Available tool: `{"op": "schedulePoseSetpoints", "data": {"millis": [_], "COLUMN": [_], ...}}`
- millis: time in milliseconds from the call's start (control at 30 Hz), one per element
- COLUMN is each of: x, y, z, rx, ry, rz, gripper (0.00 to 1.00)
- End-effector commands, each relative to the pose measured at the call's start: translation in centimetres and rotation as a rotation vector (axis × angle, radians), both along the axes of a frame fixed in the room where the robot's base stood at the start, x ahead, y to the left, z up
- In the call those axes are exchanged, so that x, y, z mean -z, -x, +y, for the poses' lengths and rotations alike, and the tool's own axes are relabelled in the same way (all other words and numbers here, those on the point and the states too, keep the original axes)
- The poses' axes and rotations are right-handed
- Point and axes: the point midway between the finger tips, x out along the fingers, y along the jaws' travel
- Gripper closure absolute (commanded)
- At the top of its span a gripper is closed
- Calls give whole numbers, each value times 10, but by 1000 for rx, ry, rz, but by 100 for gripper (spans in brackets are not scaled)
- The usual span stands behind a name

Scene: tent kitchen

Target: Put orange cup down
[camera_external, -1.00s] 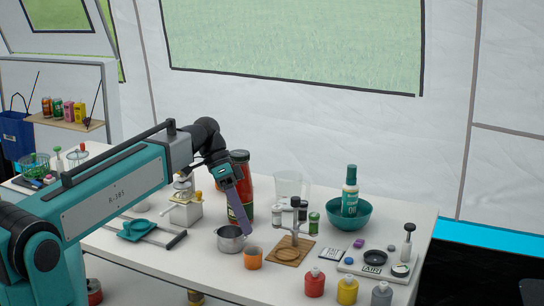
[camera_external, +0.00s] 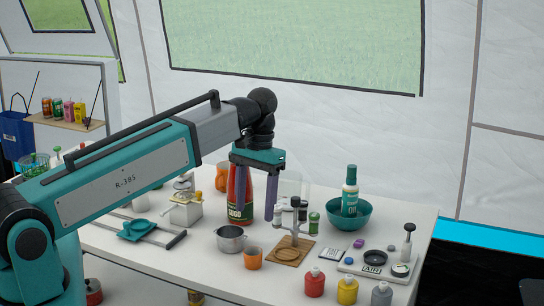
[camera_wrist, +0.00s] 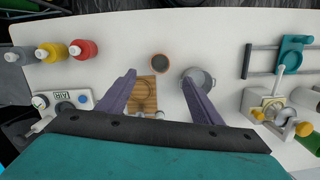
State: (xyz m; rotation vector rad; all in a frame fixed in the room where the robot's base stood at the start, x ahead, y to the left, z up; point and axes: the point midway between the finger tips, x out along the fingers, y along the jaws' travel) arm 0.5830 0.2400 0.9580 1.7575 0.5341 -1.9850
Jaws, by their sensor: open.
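The orange cup (camera_external: 253,258) stands upright on the white table, near the front edge, beside a metal pot. In the wrist view the cup (camera_wrist: 160,62) shows from above, just beyond the space between the fingertips. My gripper (camera_external: 258,207) is open and empty, with its fingers pointing down above the table. It is apart from the cup, behind and above it in the external view. Both fingers also show spread in the wrist view (camera_wrist: 158,77). A second orange item (camera_external: 222,177) stands farther back, partly hidden by the sauce jar.
The metal pot (camera_external: 230,238) is left of the cup and a wooden board with a stand (camera_external: 287,255) is to its right. A tall red sauce jar (camera_external: 240,205) is close to my gripper. Red, yellow and grey bottles (camera_external: 347,289) line the front edge.

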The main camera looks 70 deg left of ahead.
Motion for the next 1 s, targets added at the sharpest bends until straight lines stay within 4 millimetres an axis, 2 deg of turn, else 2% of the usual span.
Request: {"op": "schedulePoseSetpoints", "data": {"millis": [467, 1000], "x": [4, 52], "y": [1, 6], "z": [0, -4], "rx": [-1, 0], "ry": [1, 2], "rz": [0, 1], "gripper": [40, 40]}}
